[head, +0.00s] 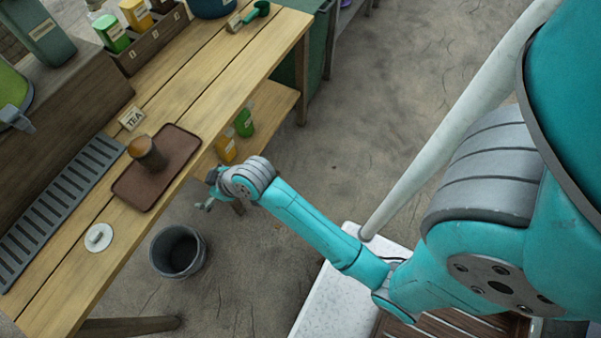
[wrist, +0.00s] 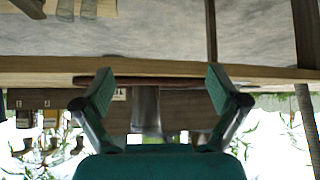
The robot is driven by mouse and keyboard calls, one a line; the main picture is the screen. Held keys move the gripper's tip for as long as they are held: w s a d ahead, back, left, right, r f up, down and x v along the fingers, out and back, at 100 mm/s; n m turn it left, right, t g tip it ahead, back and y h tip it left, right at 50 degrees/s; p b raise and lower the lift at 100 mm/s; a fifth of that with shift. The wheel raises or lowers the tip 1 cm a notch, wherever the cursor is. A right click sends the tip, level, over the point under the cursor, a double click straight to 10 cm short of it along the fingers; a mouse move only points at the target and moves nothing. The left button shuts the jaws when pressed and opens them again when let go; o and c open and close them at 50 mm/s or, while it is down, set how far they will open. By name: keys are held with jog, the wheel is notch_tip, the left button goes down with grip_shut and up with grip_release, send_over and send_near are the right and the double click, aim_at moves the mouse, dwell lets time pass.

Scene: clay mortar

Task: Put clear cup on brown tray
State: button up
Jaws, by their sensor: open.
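The clear cup (head: 147,153), brownish inside, stands upright on the brown tray (head: 163,184) on the wooden table. My gripper (head: 208,194) is open and empty, off the table's front edge, to the right of the tray and apart from the cup. In the wrist view the scene appears upside down. There my gripper's (wrist: 159,86) two fingers are spread wide, with the cup (wrist: 146,108) beyond them, between their lines. The tray (wrist: 175,83) shows as a thin dark edge. My wrist hides part of the view below the cup.
A TEA sign (head: 132,118) stands behind the tray. A grey slatted drip grate (head: 55,205) lies to the left, and a round white disc (head: 99,238) near the front edge. A dark bucket (head: 178,251) stands on the floor. A wooden box (head: 150,45) holds bottles at the back.

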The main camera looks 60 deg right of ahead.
jog(key=s+m+t+h, duration=0.2)
jog(key=s+t, duration=0.1)
jog(key=s, duration=1.7)
jog(key=s+r+t, duration=0.3)
jog(key=s+r, duration=0.9)
jog(key=s, duration=0.3)
jog(key=shift+a+r+m, duration=0.25)
jog(key=shift+a+m, duration=0.15)
